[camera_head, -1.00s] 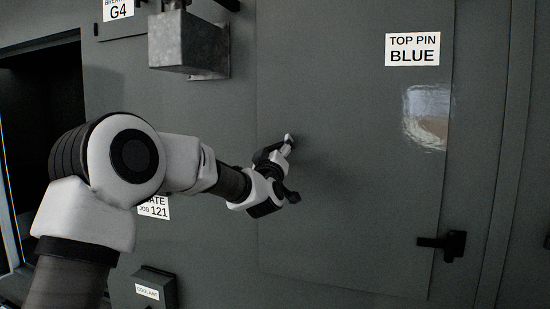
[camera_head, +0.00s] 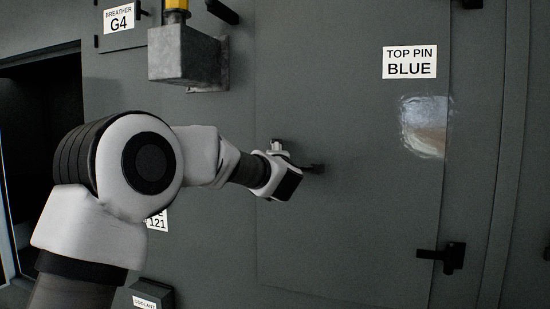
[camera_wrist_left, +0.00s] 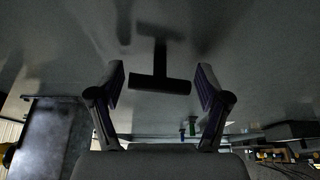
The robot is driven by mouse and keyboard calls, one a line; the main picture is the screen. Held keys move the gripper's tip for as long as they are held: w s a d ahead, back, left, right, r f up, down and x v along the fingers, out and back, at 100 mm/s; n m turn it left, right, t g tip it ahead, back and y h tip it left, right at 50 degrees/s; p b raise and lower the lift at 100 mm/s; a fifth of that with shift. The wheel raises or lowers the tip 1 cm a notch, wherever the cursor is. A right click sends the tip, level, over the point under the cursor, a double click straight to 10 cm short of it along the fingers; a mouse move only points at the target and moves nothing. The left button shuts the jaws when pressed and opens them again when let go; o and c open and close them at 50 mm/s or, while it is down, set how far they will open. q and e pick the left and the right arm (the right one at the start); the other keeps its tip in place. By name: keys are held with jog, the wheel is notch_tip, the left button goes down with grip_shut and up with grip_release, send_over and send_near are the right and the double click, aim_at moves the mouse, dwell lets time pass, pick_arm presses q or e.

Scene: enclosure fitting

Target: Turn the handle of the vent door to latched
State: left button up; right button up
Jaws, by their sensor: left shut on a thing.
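A black T-shaped handle (camera_wrist_left: 160,84) stands out from a grey surface in the left wrist view. My wrist hides most of the grip there. I cannot tell from the pictures how far the handle is turned. My right gripper is not in view.
A grey metal box (camera_head: 187,55) juts out above my left forearm. A black latch (camera_head: 440,258) is at the panel's lower right, below a TOP PIN BLUE label (camera_head: 409,62). A coolant box (camera_head: 152,294) is low down. A dark opening (camera_head: 40,130) is at the left.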

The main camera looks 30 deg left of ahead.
pick_arm(q)
jog(key=shift+r+n+g+p, duration=0.1)
jog(key=shift+n+g+p, duration=0.45)
jog(key=shift+n, duration=0.75)
jog(key=shift+h, duration=0.3)
jog(key=o, duration=1.1)
jog(key=v, duration=1.1)
jog(key=shift+s+d, duration=0.1)
jog(key=shift+s, duration=0.35)
